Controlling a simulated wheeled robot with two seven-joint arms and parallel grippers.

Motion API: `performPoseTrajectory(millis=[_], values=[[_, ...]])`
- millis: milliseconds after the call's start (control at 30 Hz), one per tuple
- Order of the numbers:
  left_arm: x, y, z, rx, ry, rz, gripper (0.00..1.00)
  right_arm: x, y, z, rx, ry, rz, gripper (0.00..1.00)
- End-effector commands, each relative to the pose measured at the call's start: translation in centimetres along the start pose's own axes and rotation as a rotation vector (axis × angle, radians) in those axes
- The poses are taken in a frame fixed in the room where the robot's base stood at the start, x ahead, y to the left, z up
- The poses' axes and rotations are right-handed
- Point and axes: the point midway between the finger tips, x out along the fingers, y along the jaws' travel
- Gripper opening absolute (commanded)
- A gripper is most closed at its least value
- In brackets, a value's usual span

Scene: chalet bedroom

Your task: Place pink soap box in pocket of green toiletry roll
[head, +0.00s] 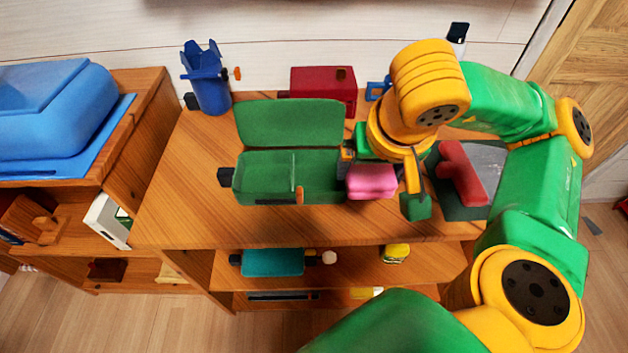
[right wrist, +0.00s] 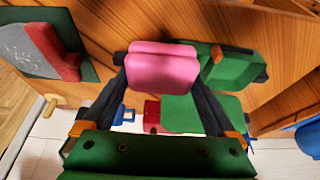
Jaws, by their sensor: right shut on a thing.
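The pink soap box (head: 371,181) is between the fingers of my right gripper (head: 382,184), which is shut on it. The right wrist view shows the pink box (right wrist: 163,66) between the two dark fingers (right wrist: 162,85). The green toiletry roll (head: 290,122) lies open on the wooden table just left of the pink box, its flap toward the wall and a divider splitting its front part into two pockets. The roll also shows in the right wrist view (right wrist: 202,113), behind the box. My left gripper is out of view.
A dark red box (head: 322,85) and a blue cup (head: 208,85) stand at the table's back. A red object (head: 463,172) lies on a dark grey-and-green mat (head: 488,158) at the right. The table's front left is clear. A blue bin (head: 50,110) stands at the far left.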

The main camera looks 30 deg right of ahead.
Motion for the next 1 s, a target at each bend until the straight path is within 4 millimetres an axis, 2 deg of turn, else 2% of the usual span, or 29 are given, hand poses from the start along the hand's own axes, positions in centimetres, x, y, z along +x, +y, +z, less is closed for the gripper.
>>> performPoseTrajectory(millis=[267, 300, 467, 567, 600, 700, 867, 1000], values=[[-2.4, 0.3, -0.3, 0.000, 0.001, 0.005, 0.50, 1.4, -0.8, -1.4, 0.011, -0.007, 0.011, 0.34], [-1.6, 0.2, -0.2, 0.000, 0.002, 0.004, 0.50, 2.9, -1.7, -2.0, 0.014, -0.005, 0.006, 0.34], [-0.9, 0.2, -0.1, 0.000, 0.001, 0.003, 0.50, 6.7, -4.3, -5.0, 0.015, -0.008, 0.005, 0.34], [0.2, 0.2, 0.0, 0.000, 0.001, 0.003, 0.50, 9.8, -5.3, -5.6, 0.013, -0.008, 0.009, 0.34], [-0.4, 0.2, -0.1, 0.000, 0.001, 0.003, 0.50, 10.3, -5.7, -6.1, 0.014, -0.007, 0.009, 0.34], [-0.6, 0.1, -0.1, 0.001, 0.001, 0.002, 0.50, 11.9, -6.2, -6.6, 0.012, -0.004, 0.010, 0.34], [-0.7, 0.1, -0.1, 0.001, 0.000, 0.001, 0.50, 13.5, -6.8, -7.0, 0.012, -0.002, 0.009, 0.34], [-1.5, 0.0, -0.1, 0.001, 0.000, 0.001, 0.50, 15.9, -6.9, -6.1, 0.009, -0.004, 0.011, 0.34]])
